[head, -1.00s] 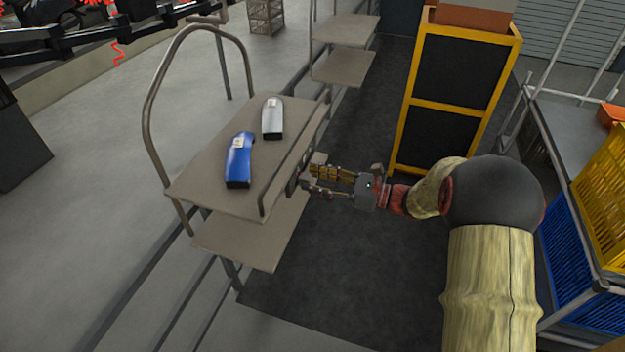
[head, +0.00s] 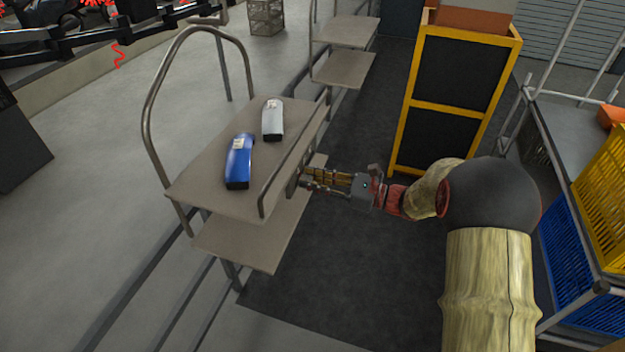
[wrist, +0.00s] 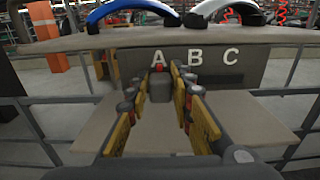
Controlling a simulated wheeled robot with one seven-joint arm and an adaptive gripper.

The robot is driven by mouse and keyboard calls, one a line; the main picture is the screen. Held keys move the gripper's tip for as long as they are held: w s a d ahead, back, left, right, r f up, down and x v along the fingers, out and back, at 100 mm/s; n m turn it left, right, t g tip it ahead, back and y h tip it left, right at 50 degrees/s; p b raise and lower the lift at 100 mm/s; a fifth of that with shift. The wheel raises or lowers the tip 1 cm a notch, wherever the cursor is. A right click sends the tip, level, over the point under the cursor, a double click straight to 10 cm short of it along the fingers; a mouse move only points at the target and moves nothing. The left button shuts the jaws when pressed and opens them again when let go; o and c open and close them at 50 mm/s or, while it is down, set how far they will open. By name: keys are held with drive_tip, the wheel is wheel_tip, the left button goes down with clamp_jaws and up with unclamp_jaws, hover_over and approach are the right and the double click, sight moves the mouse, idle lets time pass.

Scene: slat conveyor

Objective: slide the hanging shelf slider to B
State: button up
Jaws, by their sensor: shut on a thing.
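The hanging shelf (head: 200,190) is a beige board with a metal rail. In the wrist view its front plate (wrist: 265,78) bears white letters A, B and C from left to right. The slider, a grey block (wrist: 160,88) with a small red mark on top, sits below the letter A. My gripper (wrist: 160,92) has its yellow-padded fingers on either side of the slider and is shut on it. In the head view my gripper (head: 302,180) reaches the shelf's right edge from the right; the slider is hard to make out there.
A blue scanner-like object (head: 239,162) and a grey one (head: 272,120) lie on the shelf top. A lower board (head: 245,242) juts out beneath. A yellow-framed black panel (head: 455,85) stands behind my arm. Yellow (head: 608,185) and blue (head: 580,285) crates are at right.

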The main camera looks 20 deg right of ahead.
sight(305, 164)
clamp_jaws()
drive_tip(key=shift+w+d, duration=0.75)
drive_tip(key=shift+w, duration=0.3)
drive_tip(key=shift+w+d, duration=0.75)
drive_tip(key=shift+w, duration=0.25)
drive_tip(key=o, duration=0.9)
unclamp_jaws()
drive_tip(key=shift+s, duration=0.1)
drive_tip(key=v, duration=1.1)
drive_tip(key=shift+s+d, duration=0.2)
drive_tip(key=shift+d, duration=0.15)
